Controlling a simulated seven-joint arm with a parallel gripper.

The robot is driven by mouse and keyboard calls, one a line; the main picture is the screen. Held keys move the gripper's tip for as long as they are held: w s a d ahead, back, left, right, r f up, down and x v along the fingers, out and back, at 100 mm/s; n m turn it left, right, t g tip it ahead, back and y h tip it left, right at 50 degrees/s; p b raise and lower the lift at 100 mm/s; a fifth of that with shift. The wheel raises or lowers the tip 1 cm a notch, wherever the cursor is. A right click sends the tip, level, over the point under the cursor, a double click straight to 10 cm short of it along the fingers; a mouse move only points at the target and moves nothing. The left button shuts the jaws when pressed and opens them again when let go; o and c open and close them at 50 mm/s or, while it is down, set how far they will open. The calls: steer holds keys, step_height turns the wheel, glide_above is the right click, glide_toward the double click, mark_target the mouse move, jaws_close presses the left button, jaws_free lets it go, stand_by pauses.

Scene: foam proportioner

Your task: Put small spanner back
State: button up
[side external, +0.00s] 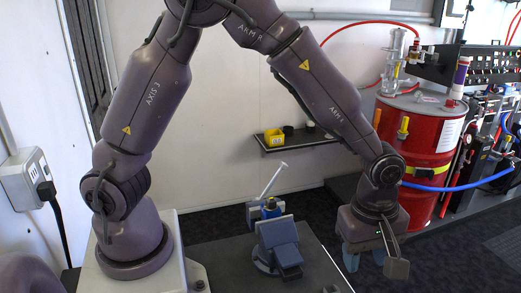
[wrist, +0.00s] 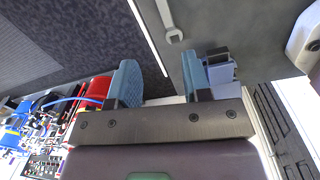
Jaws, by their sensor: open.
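My gripper (side external: 365,262) hangs fingers down beyond the bench's right edge. Its two blue fingers are apart with nothing between them in the wrist view (wrist: 158,78). The spanner is ahead of the fingers, not touching them.
A blue vise (side external: 278,243) stands on the bench, with a blue fitting (side external: 270,209) and a pale bar (side external: 273,180) rising behind it. A red drum (side external: 415,150) stands behind my gripper. A wall shelf (side external: 300,140) holds a yellow bin (side external: 274,138).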

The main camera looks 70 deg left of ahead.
steer(key=s+a+r+m+t, duration=0.1)
steer(key=s+a+r+m, duration=0.25)
steer(key=r, duration=0.35)
steer(key=s+a+r+m+t, duration=0.25)
steer(key=a+r+m, duration=0.2)
steer(key=r, duration=0.25)
steer(key=s+a+r+m+t, duration=0.1)
steer(key=s+a+r+m, duration=0.1)
steer(key=s+a+m, duration=0.1)
steer(key=s+a+r+m, duration=0.2)
steer(key=s+a+m, duration=0.1)
steer(key=s+m, duration=0.2)
steer(key=shift+s+a+t, duration=0.15)
steer(key=shift+s+t, duration=0.2)
steer(key=shift+s, duration=0.9)
steer(key=shift+r, duration=0.1)
